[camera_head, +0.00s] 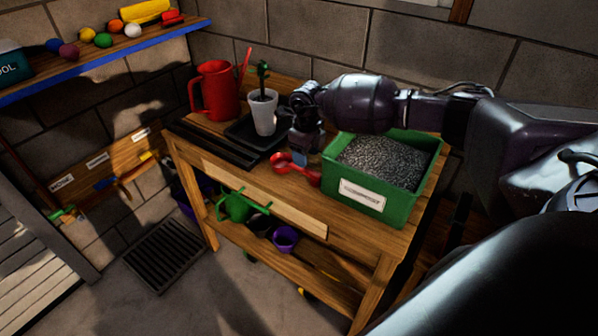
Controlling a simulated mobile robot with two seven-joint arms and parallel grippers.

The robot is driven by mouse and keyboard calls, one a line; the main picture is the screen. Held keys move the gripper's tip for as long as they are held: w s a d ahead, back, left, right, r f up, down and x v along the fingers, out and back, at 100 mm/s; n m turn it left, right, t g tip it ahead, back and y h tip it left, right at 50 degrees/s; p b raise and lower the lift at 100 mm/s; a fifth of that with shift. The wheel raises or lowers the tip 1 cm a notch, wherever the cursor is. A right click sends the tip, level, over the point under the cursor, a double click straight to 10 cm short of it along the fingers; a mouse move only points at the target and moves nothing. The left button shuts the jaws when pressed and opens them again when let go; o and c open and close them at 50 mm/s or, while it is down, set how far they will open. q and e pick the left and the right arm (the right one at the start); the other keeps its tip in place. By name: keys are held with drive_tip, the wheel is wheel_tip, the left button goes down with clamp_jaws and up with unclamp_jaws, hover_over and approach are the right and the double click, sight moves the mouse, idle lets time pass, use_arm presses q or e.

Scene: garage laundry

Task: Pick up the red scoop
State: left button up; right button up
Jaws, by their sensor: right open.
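The red scoop (283,165) lies on the wooden workbench (330,240), just left of a green bin. Its rounded part is to the left and its other end reaches toward the bin. My right arm comes in from the right over the bin. My right gripper (300,158) points down at the scoop, open, with its tips right by the scoop's far side. I cannot tell whether they touch it. My left gripper is not in view.
The green bin (358,209), full of dark grains, stands close on the right. A white cup (263,112) with a plant stands on a black tray left of the gripper. A red pitcher (216,90) is behind it.

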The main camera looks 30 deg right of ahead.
sight(305, 170)
drive_tip(key=shift+s+a+f, duration=0.1)
drive_tip(key=shift+a+f, duration=0.05)
drive_tip(key=shift+f, duration=1.35)
drive_tip(key=shift+s+a+f, duration=0.1)
drive_tip(key=shift+a+f, duration=0.05)
drive_tip(key=shift+f, duration=1.3)
drive_tip(key=shift+r, duration=0.1)
clamp_jaws()
